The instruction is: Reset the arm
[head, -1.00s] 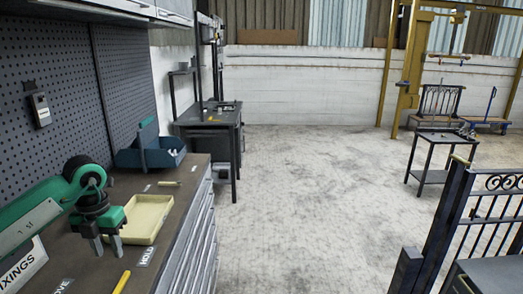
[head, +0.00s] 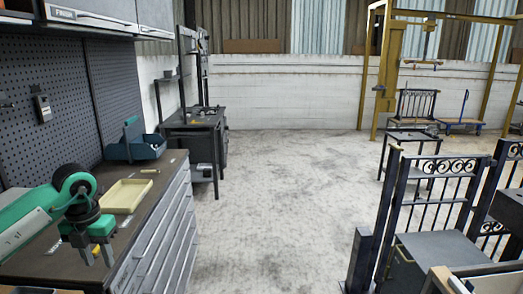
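My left arm comes in from the left, green and dark grey. Its gripper (head: 98,256) points down over the front part of the workbench top, with its two fingers apart. Nothing clear shows between them. A bit of yellow shows behind the fingers, too small to tell. My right gripper is out of view.
The workbench (head: 150,182) with drawers runs along the left, bearing a cream tray (head: 125,196) and a blue bin (head: 137,147). An ornate dark gate (head: 437,180) and a grey-topped cabinet (head: 440,250) stand at right. The concrete floor (head: 275,205) between is clear.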

